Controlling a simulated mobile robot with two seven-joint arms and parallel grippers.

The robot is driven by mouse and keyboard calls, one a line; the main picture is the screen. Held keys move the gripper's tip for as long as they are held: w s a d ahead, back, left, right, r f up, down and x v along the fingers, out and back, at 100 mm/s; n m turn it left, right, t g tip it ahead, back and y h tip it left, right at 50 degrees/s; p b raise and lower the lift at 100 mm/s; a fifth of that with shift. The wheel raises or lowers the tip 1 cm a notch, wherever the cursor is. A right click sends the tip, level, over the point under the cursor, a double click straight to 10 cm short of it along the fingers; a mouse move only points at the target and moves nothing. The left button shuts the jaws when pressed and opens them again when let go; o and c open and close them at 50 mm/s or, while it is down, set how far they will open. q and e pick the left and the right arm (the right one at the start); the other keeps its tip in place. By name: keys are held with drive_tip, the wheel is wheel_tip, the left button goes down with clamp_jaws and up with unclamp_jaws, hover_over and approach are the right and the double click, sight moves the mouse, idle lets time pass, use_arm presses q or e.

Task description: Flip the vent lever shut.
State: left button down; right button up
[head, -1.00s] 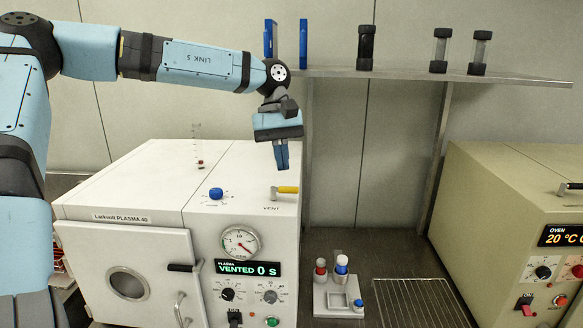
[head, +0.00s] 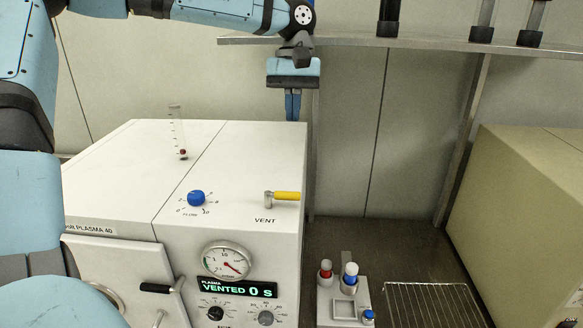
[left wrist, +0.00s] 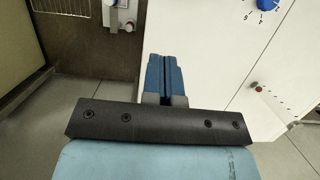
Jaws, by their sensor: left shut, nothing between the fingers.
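The vent lever (head: 286,196) has a yellow handle on a metal pivot, above the printed word VENT on the top of the white plasma cleaner (head: 215,170). Its handle points to the right, toward the box's right edge. My left gripper (head: 292,118) is shut and empty, its blue fingers pointing down at the back right corner of the cleaner. It is behind the lever and apart from it. In the left wrist view the shut fingers (left wrist: 164,62) show beside the cleaner's white top; the lever is not visible there. My right gripper is not in view.
A blue flow knob (head: 196,198) and a clear flow tube (head: 177,130) stand on the cleaner's top. The display (head: 237,288) reads VENTED 0 s. A vial holder (head: 342,308) and wire rack (head: 430,305) lie to the right. A shelf (head: 400,42) hangs behind.

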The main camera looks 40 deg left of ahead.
sight(287, 196)
use_arm(q)
drive_tip(key=shift+s+d+r, duration=0.15)
drive_tip(key=shift+s+d, duration=0.05)
drive_tip(key=p+x, duration=0.2)
drive_tip(key=x, duration=0.7)
drive_tip(key=shift+a, duration=0.1)
drive_tip(key=s+d+f, duration=0.1)
drive_tip(key=s+d+p, duration=0.1)
drive_tip(key=shift+s+d+f, duration=0.2)
drive_tip(key=shift+s+f, duration=0.2)
drive_tip(key=shift+s+d+p, duration=0.1)
drive_tip(key=shift+d+p, duration=0.05)
drive_tip(key=shift+p, duration=0.15)
drive_tip(key=shift+f, duration=0.15)
